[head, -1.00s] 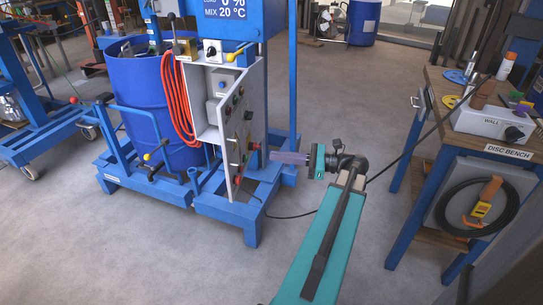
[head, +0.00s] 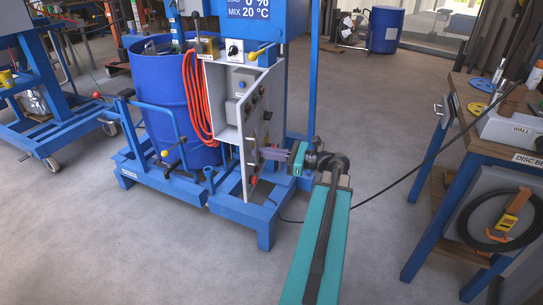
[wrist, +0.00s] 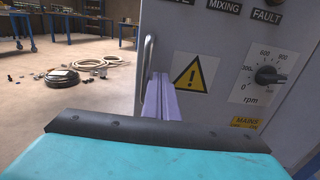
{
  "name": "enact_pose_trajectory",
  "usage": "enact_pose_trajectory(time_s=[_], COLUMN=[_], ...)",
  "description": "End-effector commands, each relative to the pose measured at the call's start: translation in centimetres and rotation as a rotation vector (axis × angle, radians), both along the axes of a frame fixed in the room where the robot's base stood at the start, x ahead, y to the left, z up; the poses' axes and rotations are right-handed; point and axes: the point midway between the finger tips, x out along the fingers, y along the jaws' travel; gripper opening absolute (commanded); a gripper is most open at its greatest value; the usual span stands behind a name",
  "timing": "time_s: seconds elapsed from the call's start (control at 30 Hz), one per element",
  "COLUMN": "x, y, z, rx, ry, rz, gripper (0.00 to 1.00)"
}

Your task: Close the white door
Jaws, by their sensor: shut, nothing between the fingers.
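The white door (head: 264,122) of the control cabinet stands open, its knobbed outer face turned right and the cabinet inside showing on its left. In the wrist view the door's outer face (wrist: 225,100) fills the right side, with a warning triangle, an rpm dial and a metal handle (wrist: 147,68) at its left edge.
The cabinet (head: 222,95) sits on the blue mixer frame (head: 240,212), beside a blue drum (head: 185,100) and hanging orange hose (head: 195,95). A disc bench (head: 475,160) stands at the right. A black cable (head: 400,168) crosses behind my arm. Open floor lies between.

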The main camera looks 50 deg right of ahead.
Motion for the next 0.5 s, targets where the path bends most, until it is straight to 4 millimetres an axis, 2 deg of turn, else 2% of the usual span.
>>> enact_pose_trajectory(time_s=[0.2, 0.5], x=[0.91, 0.96], y=[0.44, 0.43], z=[0.0, 0.04], rx=[0.0, 0.0], ry=[0.0, 0.0], rz=[0.001, 0.0], gripper=[0.0, 0.0])
